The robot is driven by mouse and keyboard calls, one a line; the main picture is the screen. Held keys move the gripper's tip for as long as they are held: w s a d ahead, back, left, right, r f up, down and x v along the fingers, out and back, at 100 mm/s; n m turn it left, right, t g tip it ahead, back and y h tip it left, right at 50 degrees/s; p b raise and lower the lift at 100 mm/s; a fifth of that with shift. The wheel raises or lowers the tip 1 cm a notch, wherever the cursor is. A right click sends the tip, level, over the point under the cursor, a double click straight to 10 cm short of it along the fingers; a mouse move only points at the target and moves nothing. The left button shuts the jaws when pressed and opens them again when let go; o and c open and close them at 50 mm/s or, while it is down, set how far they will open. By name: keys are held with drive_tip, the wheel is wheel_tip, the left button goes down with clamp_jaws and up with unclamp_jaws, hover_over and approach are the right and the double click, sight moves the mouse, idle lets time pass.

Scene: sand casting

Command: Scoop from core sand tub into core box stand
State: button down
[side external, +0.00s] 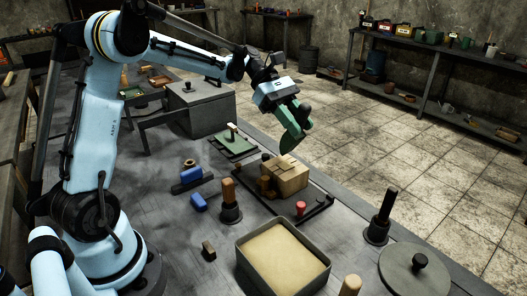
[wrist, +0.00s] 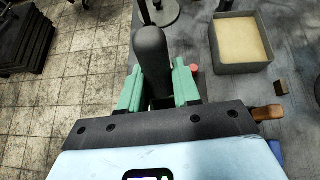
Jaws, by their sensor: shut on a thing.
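My gripper (side external: 296,122) is raised above the far side of the bench, with green fingers shut on a tool with a dark rounded handle (wrist: 150,50), apparently the scoop. The handle stands between the fingers in the wrist view (wrist: 157,78). The tool's lower end is hard to tell from the green fingers, and I cannot see whether it holds sand. The core sand tub (side external: 250,276) is a grey square box of level tan sand at the front; it also shows in the wrist view (wrist: 243,69). The wooden core box (side external: 289,178) sits on a dark stand (side external: 318,209), below my gripper and apart from it.
A red knob (side external: 300,208) stands on the dark stand. A black post (side external: 384,215) and a round lid (side external: 414,270) are at the right. A grey chest (side external: 198,107) stands behind.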

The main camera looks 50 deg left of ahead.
drive_tip(key=shift+s+a+r+h, duration=0.1)
drive_tip(key=shift+a+r+h, duration=0.1)
drive_tip(key=shift+a+h, duration=0.7)
drive_tip(key=shift+d+r+y, duration=0.15)
drive_tip(key=shift+r+y, duration=0.2)
drive_tip(key=shift+y, duration=0.75)
drive_tip(key=y, duration=0.2)
drive_tip(key=r+y, duration=0.1)
drive_tip(key=y, duration=0.1)
drive_tip(key=shift+y, duration=0.3)
drive_tip(key=shift+r+g+y, duration=0.15)
drive_tip(key=shift+r+y, duration=0.05)
drive_tip(key=shift+y, duration=0.95)
drive_tip(key=shift+r+g+y, duration=0.2)
drive_tip(key=shift+r+y, duration=0.05)
drive_tip(key=shift+y, duration=0.95)
drive_tip(key=shift+r+g+y, duration=0.15)
drive_tip(key=shift+r+y, duration=0.05)
drive_tip(key=shift+y, duration=0.95)
